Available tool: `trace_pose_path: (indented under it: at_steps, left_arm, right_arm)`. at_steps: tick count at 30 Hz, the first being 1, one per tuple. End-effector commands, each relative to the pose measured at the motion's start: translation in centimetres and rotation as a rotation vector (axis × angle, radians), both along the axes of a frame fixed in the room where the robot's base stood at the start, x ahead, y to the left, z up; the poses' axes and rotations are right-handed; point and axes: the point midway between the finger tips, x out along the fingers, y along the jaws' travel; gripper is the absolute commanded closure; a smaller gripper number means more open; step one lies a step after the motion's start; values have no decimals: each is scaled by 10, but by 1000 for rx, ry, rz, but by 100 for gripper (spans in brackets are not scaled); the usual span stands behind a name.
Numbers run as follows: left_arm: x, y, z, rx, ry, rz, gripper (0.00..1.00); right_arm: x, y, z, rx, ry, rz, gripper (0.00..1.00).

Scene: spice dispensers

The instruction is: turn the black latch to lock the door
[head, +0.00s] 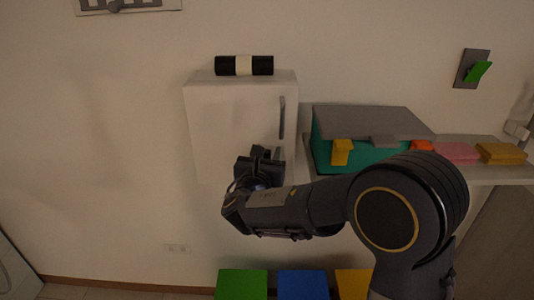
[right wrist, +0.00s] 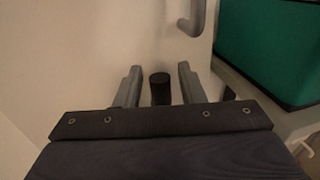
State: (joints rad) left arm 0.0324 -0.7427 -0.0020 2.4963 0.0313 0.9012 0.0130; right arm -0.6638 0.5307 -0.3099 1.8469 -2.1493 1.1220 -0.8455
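The white cabinet (head: 220,120) hangs on the wall, and its door looks closed in the head view. A grey vertical handle (head: 282,118) is on the door's right side; its lower end also shows in the right wrist view (right wrist: 193,20). My right gripper (head: 262,160) is in front of the door's lower right part. In the right wrist view, its two fingers (right wrist: 159,86) are apart, with the short black latch (right wrist: 160,88) between them. Gaps show on both sides of the latch. The arm and gripper hide the latch in the head view. My left gripper is not in view.
A black and white roll (head: 244,65) lies on the cabinet top. Right of it, a shelf (head: 490,173) holds a teal box with a grey lid (head: 370,122) and several coloured blocks. Green, blue and yellow boxes (head: 302,284) stand below. The wall at left is clear.

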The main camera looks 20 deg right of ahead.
Motion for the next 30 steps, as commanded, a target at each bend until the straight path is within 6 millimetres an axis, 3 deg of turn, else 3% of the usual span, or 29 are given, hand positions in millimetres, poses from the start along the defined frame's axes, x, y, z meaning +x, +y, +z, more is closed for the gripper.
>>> trace_pose_path:
  at_steps: [5, 14, 23, 30]
  left_arm:
    - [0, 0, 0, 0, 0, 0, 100]
    - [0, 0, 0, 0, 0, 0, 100]
    - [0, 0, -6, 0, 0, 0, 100]
    - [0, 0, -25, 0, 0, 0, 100]
  right_arm:
    - [0, 0, 0, 0, 0, 0, 64]
    - [0, 0, 0, 1, 0, 0, 100]
    - [-1, -2, -1, 30, -10, -1, 100]
    - [-3, -9, -4, 151, -46, -1, 100]
